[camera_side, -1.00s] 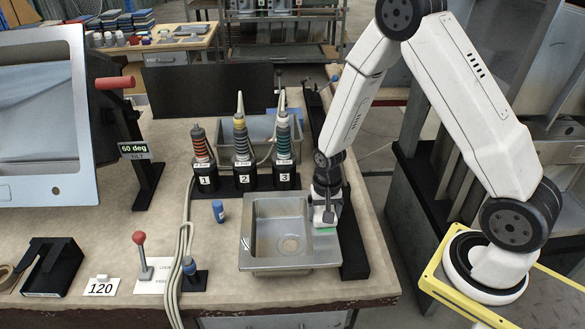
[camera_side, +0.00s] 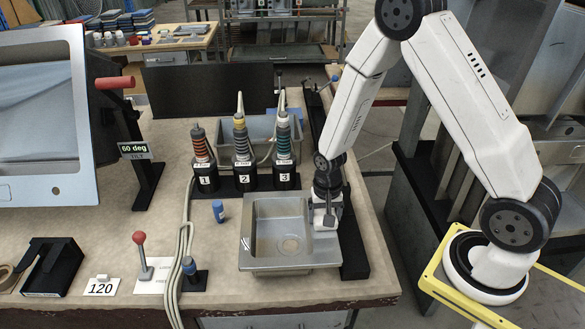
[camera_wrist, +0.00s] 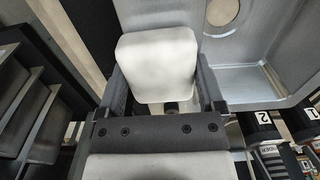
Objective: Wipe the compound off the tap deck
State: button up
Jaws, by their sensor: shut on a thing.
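My gripper (camera_side: 327,208) points down over the right-hand deck of the steel sink (camera_side: 247,243). It is shut on a pale white block (camera_wrist: 157,66) with rounded corners, which looks like a sponge. In the wrist view the block sits between both dark fingers. In the side view the block (camera_side: 323,222) is low at the deck; whether it touches the metal I cannot tell. The tap deck (camera_side: 322,247) shows bare steel in front of the gripper. I see no compound on it; the part under the gripper and block is hidden.
The sink basin with its round drain (camera_side: 290,246) lies left of the gripper. A dark rail (camera_side: 352,250) runs along the right.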

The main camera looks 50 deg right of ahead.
jog(key=shift+w+d, duration=1.15)
jog(key=shift+d, duration=0.05)
jog(key=shift+w+r, duration=0.1)
jog(key=shift+r, duration=3.95)
